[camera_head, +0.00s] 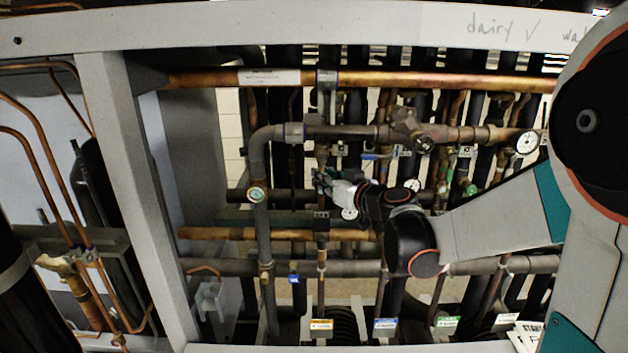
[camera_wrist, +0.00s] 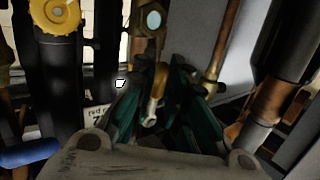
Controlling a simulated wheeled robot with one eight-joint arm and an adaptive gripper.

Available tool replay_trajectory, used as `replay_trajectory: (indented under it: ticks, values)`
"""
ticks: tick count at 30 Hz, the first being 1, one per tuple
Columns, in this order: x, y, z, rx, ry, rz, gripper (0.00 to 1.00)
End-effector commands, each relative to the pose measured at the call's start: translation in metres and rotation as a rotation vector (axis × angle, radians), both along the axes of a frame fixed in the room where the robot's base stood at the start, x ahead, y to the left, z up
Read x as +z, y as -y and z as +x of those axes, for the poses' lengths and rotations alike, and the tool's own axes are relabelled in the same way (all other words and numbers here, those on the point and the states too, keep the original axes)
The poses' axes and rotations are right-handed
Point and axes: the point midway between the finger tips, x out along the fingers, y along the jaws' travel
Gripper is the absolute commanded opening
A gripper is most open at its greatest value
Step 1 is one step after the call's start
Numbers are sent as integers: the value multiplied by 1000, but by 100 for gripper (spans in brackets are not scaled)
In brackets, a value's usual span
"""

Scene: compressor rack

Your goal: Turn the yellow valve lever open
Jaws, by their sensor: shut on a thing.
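My gripper (camera_head: 320,182) reaches left into the rack among the vertical pipes in the head view. In the wrist view my gripper (camera_wrist: 156,88) has its two dark green fingers closed in on a narrow yellow-brown lever (camera_wrist: 160,78). The lever stands between the fingers, below a brass fitting (camera_wrist: 148,40) with a round pale face. The fingers and the gripper's body hide part of the lever. In the head view the lever is too small and covered to make out.
A yellow round knob (camera_wrist: 56,14) is at the upper left of the wrist view, and a blue handle (camera_wrist: 28,153) at the lower left. A copper pipe (camera_wrist: 262,105) runs close on the right. A horizontal orange-brown pipe (camera_head: 225,234) crosses below my gripper in the head view.

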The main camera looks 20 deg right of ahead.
Motion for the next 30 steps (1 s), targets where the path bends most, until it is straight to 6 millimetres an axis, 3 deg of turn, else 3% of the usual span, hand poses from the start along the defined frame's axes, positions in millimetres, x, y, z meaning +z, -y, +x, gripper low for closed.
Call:
replay_trajectory:
  ticks: [15, 16, 18, 30]
  values:
    - [1, 5, -1, -3, -26, -82, 0]
    - [1, 5, -1, -3, -26, -82, 18]
    - [1, 5, -1, -3, -26, -82, 33]
    - [1, 7, -5, -3, -26, -81, 33]
